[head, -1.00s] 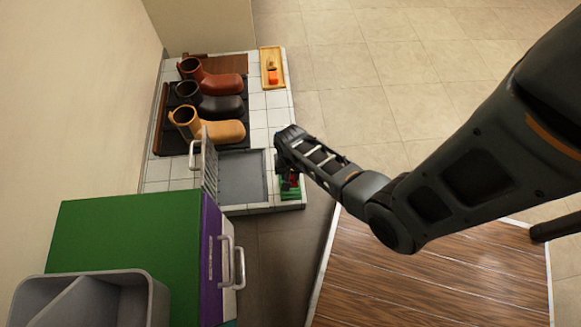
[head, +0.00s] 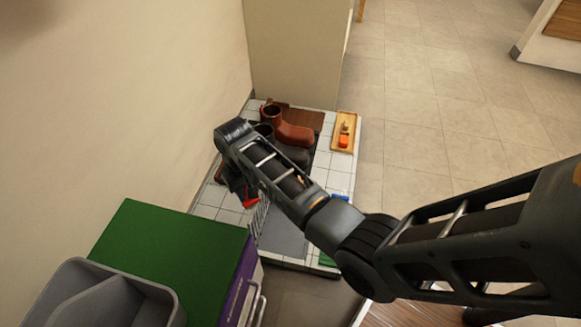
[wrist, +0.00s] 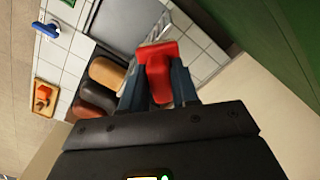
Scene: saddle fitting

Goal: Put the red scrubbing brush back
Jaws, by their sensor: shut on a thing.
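The red scrubbing brush (wrist: 158,62) is held between the two fingers of my gripper (wrist: 157,88) in the wrist view. In the head view its red part (head: 250,201) shows below my gripper (head: 240,186), at the left side of the tiled platform. My gripper is shut on it, and it appears raised above the tiles. A wire rack (head: 259,216) stands close by; it also shows beyond the brush in the wrist view (wrist: 160,27). A green holder (head: 327,260) at the platform's front right is mostly hidden by my arm. A blue item (head: 340,197) lies near it.
Boots, including a brown-red one (head: 293,133), stand at the back of the platform. A wooden tray (head: 347,118) holds orange items at the back right. A green-topped cabinet (head: 165,250) with a grey bin (head: 75,300) stands at front left. The wall is close on the left.

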